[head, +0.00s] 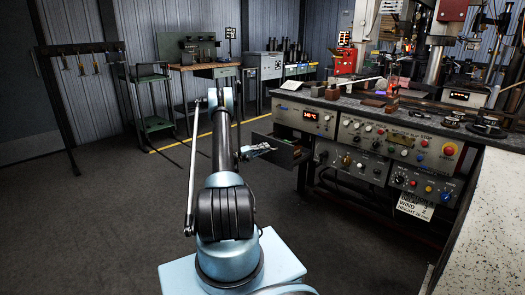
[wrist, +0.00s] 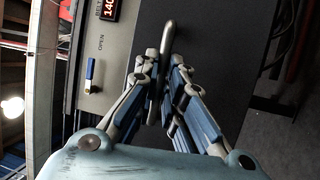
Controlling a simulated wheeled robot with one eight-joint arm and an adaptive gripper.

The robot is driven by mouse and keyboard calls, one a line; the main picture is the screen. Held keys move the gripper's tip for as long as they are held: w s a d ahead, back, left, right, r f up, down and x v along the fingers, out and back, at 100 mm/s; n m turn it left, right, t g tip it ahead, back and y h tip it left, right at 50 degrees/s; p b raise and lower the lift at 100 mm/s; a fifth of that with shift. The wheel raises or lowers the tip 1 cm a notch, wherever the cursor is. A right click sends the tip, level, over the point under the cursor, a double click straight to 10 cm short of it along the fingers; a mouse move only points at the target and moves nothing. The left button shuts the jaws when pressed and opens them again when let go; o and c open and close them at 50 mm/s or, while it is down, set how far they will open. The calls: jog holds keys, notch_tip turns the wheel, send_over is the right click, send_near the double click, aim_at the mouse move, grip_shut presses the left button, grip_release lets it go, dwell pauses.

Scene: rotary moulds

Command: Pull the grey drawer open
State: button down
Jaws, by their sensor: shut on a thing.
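The grey drawer (head: 290,157) is under the left end of the workbench. It stands partly out from the bench front, and its dark inside shows in the head view. In the wrist view, its dark grey front (wrist: 222,62) fills the middle. A slim metal bar handle (wrist: 168,42) stands out from that front. My gripper (wrist: 165,75) has its fingers on both sides of the handle and is shut on it. In the head view, my gripper (head: 262,149) is small at the left of the drawer, and the handle is hidden by the fingers.
Above the drawer is a control panel (head: 308,117) with a red display. More panels with knobs (head: 395,140) continue to the right. The dark floor (head: 100,215) left of the drawer is clear. A pale speckled counter (head: 490,225) is at the near right.

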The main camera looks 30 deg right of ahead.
jog(key=shift+f, duration=0.1)
jog(key=c, duration=1.7)
grip_release()
jog(key=shift+w, duration=0.1)
jog(key=a, duration=0.4)
jog(key=a+f, duration=0.1)
jog(key=a, duration=0.3)
jog(key=w+a+f, duration=0.1)
jog(key=a, duration=0.2)
jog(key=shift+a, duration=0.4)
